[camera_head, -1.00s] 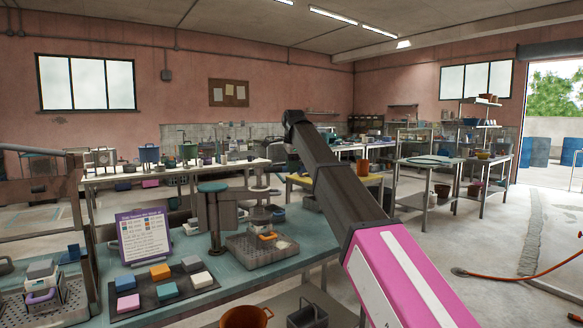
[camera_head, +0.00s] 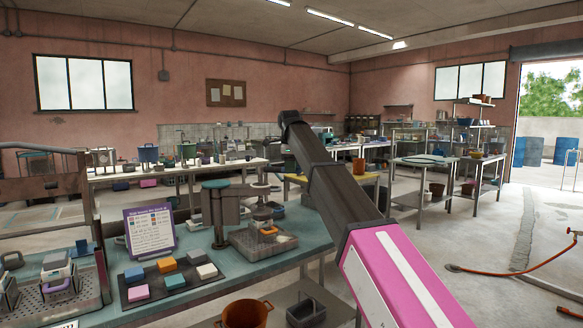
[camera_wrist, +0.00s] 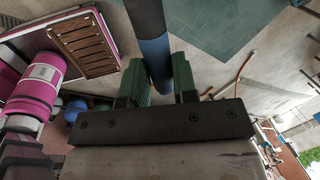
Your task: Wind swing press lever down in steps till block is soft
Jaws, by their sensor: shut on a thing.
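The swing press (camera_head: 228,210) stands on the teal bench, with a grey post, a teal cap and a round head at its right. Under and beside that head, an orange piece and a pale piece lie in a perforated tray (camera_head: 245,241). In the wrist view, my gripper (camera_wrist: 158,76) has its green fingers shut on a round dark bar with a blue sleeve (camera_wrist: 156,58), which looks like the lever. The bar runs up out of that view. In the head view, my gripper and the bar are not seen. I cannot tell how soft the block is.
A dark mat (camera_head: 168,284) with several coloured blocks lies at the bench front, below a purple-edged placard (camera_head: 150,232). Another perforated tray (camera_head: 75,288) with grey and purple items is at far left. An orange-brown pot (camera_head: 245,314) stands low in front. Open floor lies right.

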